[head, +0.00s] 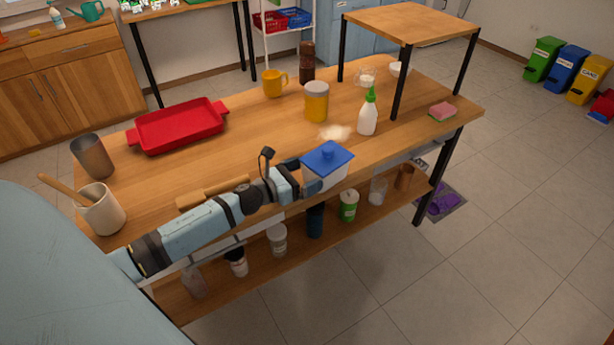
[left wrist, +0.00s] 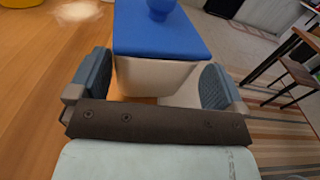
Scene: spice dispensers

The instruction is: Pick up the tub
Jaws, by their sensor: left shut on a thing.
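The tub has a white body (head: 325,181) and a blue lid with a round knob (head: 327,157). In the head view it is at the front edge of the wooden table (head: 250,128). My left gripper (head: 314,182) is shut on the tub. In the left wrist view the tub (left wrist: 158,75) sits between the two finger pads of the left gripper (left wrist: 157,88), with its lid above them. Whether the tub touches the table or is slightly raised is hard to tell. My right gripper is not in view.
A pale powder pile (head: 335,132) lies behind the tub. A red tray (head: 178,126) is at left. A raised wooden shelf (head: 411,22) stands at back right. A lower shelf holds several containers.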

